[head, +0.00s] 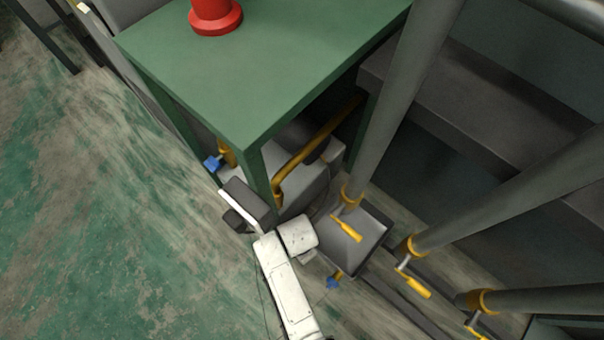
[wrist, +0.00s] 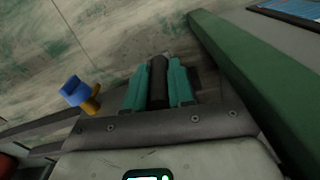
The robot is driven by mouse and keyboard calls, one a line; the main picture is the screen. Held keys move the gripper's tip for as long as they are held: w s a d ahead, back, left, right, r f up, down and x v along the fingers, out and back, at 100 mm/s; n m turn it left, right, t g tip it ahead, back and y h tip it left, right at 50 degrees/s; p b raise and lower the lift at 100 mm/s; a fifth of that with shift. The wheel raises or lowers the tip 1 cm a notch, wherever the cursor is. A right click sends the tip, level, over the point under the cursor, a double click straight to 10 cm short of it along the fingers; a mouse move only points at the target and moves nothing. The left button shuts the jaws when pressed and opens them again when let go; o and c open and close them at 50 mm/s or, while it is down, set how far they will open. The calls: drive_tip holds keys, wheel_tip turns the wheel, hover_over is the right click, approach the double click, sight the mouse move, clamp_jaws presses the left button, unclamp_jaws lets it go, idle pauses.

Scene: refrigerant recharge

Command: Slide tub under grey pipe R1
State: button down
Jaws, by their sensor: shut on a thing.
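A dark grey, box-like thing (head: 366,243) that looks like the tub stands low at the foot of the leftmost grey pipe (head: 400,95), partly covered by a yellow valve handle (head: 346,229). No label shows which pipe is R1. My gripper (wrist: 158,77) has two teal fingers shut on a black bar (wrist: 158,90) in the wrist view. I cannot tell whether the bar belongs to the tub. In the head view my white arm reaches in from below, and my fingertips are hidden there.
A green table (head: 260,75) carries a red fitting (head: 215,16); its green leg (wrist: 245,80) stands close right of my gripper. A blue valve handle (wrist: 74,91) is at its left. More grey pipes (head: 515,205) with yellow collars are at right. The left floor is open.

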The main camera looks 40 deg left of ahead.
drive_tip(key=c, duration=1)
unclamp_jaws()
drive_tip(key=shift+o, duration=0.2)
drive_tip(key=shift+r, duration=0.1)
wheel_tip(320, 180, up, 7)
drive_tip(key=p, duration=0.5)
drive_tip(key=shift+r, duration=0.15)
